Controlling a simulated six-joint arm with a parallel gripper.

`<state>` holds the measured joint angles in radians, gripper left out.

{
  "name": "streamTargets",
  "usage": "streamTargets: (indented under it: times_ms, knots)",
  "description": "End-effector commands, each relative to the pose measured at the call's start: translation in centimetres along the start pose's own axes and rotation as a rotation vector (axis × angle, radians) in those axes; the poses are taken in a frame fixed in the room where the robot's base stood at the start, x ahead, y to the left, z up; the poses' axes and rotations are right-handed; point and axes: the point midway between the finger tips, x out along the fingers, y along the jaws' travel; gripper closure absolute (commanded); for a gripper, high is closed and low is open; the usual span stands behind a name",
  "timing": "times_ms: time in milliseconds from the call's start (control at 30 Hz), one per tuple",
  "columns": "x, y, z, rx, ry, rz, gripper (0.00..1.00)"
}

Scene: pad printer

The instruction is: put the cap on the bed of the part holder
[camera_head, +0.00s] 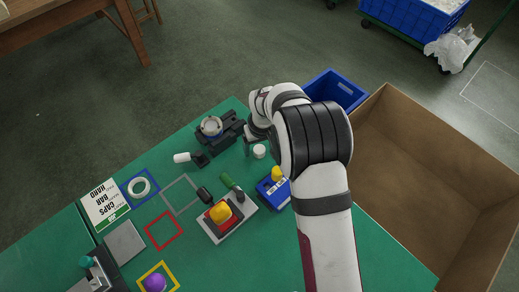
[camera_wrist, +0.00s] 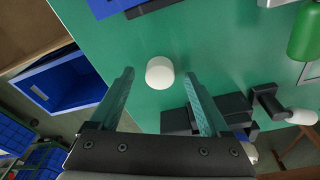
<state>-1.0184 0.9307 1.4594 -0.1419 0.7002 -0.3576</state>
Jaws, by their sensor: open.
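The cap is a small white round piece (camera_head: 259,151) standing on the green table; in the wrist view it (camera_wrist: 160,71) lies between and just beyond my fingertips. My gripper (camera_wrist: 160,78) is open, with a finger on each side of the cap and gaps on both sides. In the head view my gripper (camera_head: 249,146) is partly hidden by my wrist, beside the cap. A dark fixture (camera_head: 229,121) with a round silvery top, apparently the part holder, stands left of my gripper. In the wrist view its dark blocks (camera_wrist: 178,121) are partly hidden behind the right finger.
A white cylinder on a black elbow (camera_head: 183,158) is by the fixture. A cardboard box (camera_head: 425,160) and a blue bin (camera_head: 340,88) are beyond the table edge.

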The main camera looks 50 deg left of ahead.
Motion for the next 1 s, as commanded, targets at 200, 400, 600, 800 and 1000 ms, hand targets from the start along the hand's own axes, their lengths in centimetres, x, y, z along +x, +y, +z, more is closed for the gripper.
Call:
streamTargets:
  times_ms: [200,400,600,800,1000]
  knots:
    - [0.0,0.0,0.0,0.0,0.0,0.0,0.27]
    - [0.0,0.0,0.0,0.0,0.0,0.0,0.63]
    - [0.0,0.0,0.0,0.001,0.0,0.0,0.99]
    - [0.0,0.0,0.0,0.001,0.0,0.0,1.0]
    - [-1.0,0.0,-0.2,0.0,0.002,0.001,1.0]
